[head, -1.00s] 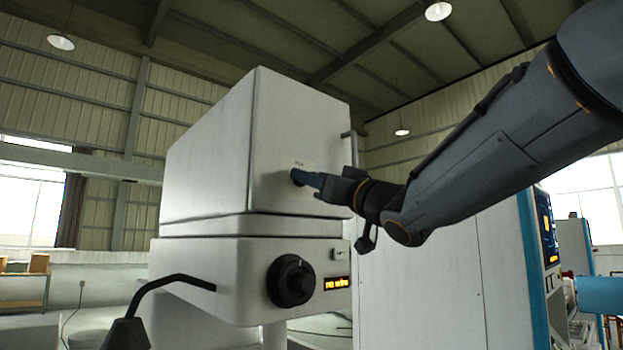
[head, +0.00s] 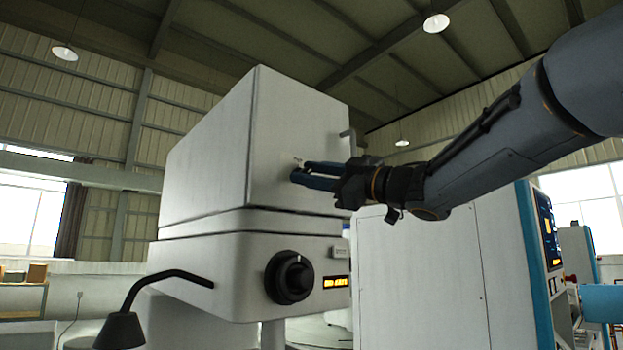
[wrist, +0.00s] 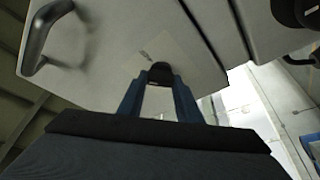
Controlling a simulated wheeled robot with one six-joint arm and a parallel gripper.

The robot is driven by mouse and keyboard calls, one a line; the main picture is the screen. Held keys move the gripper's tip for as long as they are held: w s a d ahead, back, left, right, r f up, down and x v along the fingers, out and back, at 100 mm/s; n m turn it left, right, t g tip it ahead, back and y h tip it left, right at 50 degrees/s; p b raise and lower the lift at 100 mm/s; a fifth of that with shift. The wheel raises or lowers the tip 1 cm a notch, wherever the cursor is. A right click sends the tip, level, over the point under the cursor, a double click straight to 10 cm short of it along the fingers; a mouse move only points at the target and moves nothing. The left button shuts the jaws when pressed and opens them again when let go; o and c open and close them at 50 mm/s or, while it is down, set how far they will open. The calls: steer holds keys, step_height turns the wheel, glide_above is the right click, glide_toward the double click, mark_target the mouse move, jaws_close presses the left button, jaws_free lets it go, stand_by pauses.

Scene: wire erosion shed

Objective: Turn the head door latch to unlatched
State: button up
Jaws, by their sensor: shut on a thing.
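The head door latch (wrist: 160,73) is a small dark knob on the pale head door (wrist: 110,40) in the wrist view. My gripper (wrist: 160,88) is shut on it, one blue finger on each side. In the head view my gripper (head: 297,174) reaches in from the right to the front face of the pale machine head (head: 280,125). Its fingers hide most of the latch there. A small label (head: 299,160) sits just above the fingertips. I cannot read the latch's position from it.
A bar handle (head: 348,134) stands out at the door's right edge; it also shows in the wrist view (wrist: 40,40). Below the door are a black rotary knob (head: 290,277) and a small lit display (head: 336,282). A tall white cabinet (head: 440,270) stands to the right.

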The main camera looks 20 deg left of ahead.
steer(key=shift+r+n+g+h+p, duration=0.15)
steer(key=shift+n+g+h, duration=0.6)
steer(key=shift+n, duration=1.95)
steer(key=shift+f+n+g+h+p, duration=0.2)
steer(key=shift+n+g+h, duration=0.5)
steer(key=shift+n, duration=2)
steer(key=o, duration=1)
steer(key=shift+a, duration=0.1)
steer(key=shift+o, duration=0.2)
steer(key=shift+r, duration=0.2)
